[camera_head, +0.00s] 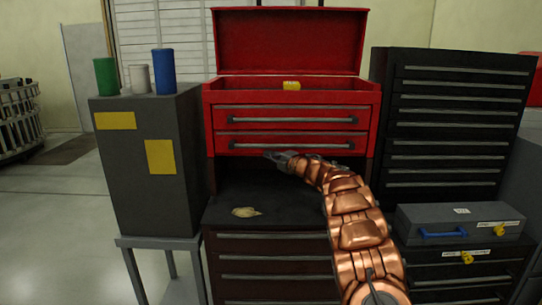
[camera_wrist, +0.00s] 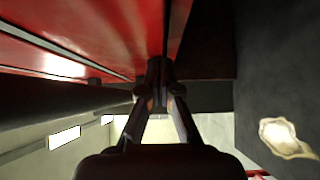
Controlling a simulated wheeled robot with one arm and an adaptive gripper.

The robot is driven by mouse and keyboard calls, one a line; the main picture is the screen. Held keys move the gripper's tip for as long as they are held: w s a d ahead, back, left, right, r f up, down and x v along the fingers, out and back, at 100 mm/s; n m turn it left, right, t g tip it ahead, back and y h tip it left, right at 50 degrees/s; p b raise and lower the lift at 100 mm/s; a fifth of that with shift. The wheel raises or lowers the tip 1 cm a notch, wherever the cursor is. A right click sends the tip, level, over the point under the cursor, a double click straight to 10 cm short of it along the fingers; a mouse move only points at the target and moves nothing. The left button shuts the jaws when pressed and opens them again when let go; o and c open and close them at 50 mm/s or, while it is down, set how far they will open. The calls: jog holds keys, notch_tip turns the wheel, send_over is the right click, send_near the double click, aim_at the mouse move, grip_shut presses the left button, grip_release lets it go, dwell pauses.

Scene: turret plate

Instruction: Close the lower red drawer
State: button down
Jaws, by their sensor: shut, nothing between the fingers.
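The red toolbox (camera_head: 208,110) stands in the middle of the head view with its lid up. Its upper red drawer (camera_head: 240,122) and lower red drawer (camera_head: 240,136) each have a long grey handle. The lower drawer looks shut or nearly so; I cannot tell whether a small gap remains. My gripper (camera_head: 268,155) is at the lower edge of the lower drawer, just below its handle (camera_head: 322,146). In the wrist view my gripper (camera_wrist: 158,66) has its fingers together and empty, close to the red front (camera_wrist: 110,30); contact is unclear.
The dark worktop (camera_head: 285,205) below holds a crumpled beige rag (camera_head: 246,212). A dark cabinet (camera_head: 455,130) and a grey case (camera_head: 460,222) with a blue handle stand right. A grey box (camera_head: 150,205) with several cylinders on it stands left.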

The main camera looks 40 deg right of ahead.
jog(key=shift+d+r, duration=0.15)
jog(key=shift+r, duration=0.25)
jog(key=s+a+b, duration=0.1)
jog(key=s+b, duration=0.5)
jog(key=s, duration=0.7)
jog(key=shift+f+b, duration=0.35)
jog(key=shift+f, duration=0.05)
jog(key=shift+a, duration=0.1)
